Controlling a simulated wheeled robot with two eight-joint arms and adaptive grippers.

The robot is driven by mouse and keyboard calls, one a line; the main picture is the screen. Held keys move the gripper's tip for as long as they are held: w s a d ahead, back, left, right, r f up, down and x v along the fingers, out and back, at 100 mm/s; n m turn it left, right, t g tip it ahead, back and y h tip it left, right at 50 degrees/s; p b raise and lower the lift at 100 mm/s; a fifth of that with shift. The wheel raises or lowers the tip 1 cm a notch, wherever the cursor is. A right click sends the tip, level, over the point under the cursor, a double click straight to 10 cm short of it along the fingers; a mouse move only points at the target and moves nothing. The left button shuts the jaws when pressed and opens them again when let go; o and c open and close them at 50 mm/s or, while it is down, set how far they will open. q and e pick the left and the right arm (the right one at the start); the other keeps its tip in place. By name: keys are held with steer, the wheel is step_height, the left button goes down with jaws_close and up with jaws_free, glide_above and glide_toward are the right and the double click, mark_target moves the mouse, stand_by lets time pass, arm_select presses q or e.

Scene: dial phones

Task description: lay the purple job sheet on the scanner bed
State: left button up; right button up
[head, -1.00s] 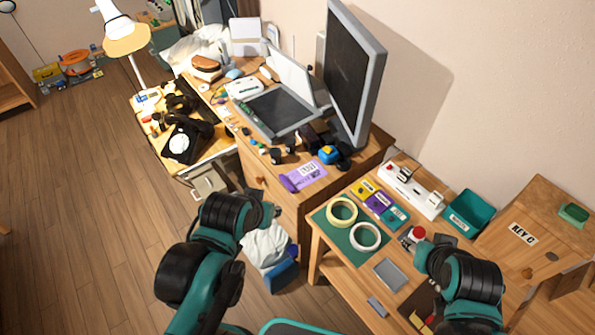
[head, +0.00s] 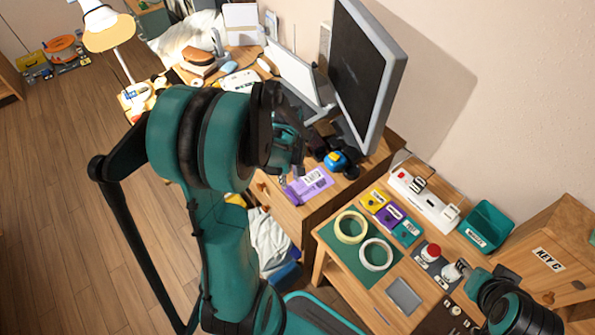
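The purple job sheet (head: 317,187), with a white label, lies on the wooden desk near its front edge. My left gripper (head: 290,172) hangs above the sheet's left end, its fingers pointing down; I cannot tell whether they touch it or how far they are apart. The scanner's raised lid (head: 293,72) shows behind my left arm. The dark scanner bed is almost wholly hidden by that arm. My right gripper (head: 468,278) is over the lower table at the right, small and partly hidden by its own wrist; its opening is unclear.
A monitor (head: 362,75) stands behind the sheet, with a blue-and-yellow object (head: 335,160) close by. The lower table holds tape rolls (head: 350,227), a power strip (head: 424,199), a teal bin (head: 487,227) and a red button (head: 431,252). A lamp (head: 107,30) is at upper left.

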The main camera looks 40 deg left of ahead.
mark_target(290, 194)
arm_select(q)
step_height(290, 194, down, 9)
steer(key=b, duration=0.7)
steer(key=shift+r, duration=0.1)
jaws_close()
steer(key=shift+r, duration=0.1)
steer(key=shift+r+p, duration=1.85)
steer(key=shift+r, duration=0.65)
steer(key=shift+s+f, duration=0.1)
